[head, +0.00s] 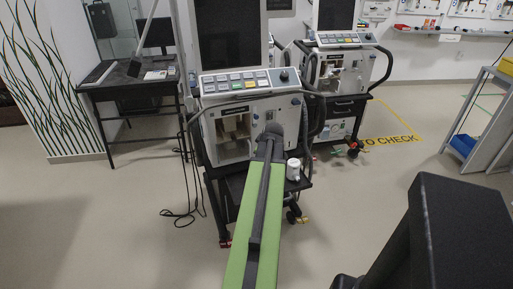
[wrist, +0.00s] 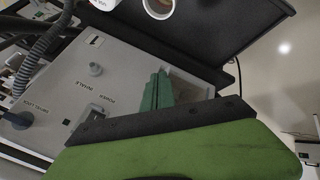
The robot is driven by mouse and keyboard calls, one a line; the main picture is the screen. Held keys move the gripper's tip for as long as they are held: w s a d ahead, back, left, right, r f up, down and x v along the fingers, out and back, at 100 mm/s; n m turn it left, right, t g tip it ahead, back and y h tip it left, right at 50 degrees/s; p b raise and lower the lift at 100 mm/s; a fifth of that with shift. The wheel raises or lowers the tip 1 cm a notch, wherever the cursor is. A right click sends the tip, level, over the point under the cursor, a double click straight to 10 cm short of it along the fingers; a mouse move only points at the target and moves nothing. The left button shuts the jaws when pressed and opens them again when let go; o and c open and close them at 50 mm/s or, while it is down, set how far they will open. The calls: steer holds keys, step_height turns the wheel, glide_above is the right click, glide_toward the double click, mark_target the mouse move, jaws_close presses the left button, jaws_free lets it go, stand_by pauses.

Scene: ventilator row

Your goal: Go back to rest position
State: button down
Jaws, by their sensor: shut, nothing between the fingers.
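My green and black arm reaches forward from the bottom of the head view, its far end in front of the nearest ventilator (head: 222,142). My gripper is hidden behind the arm's end in the head view. In the wrist view my gripper (wrist: 156,91) shows as narrow green fingers close together, shut and empty. They appear in front of the ventilator's grey panel (wrist: 75,75), which has a power switch and printed labels. Whether they touch it I cannot tell.
A white cup-like part (head: 293,169) stands on the cart shelf right of my arm. A second ventilator (head: 345,70) is behind to the right. A dark desk (head: 130,82) stands left, a grey shelf unit (head: 490,120) right. Cables lie on the floor. Floor is open at left and right.

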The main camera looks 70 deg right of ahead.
steer(key=shift+s+a+r, duration=0.1)
steer(key=shift+s+r, duration=0.2)
steer(key=shift+s, duration=0.05)
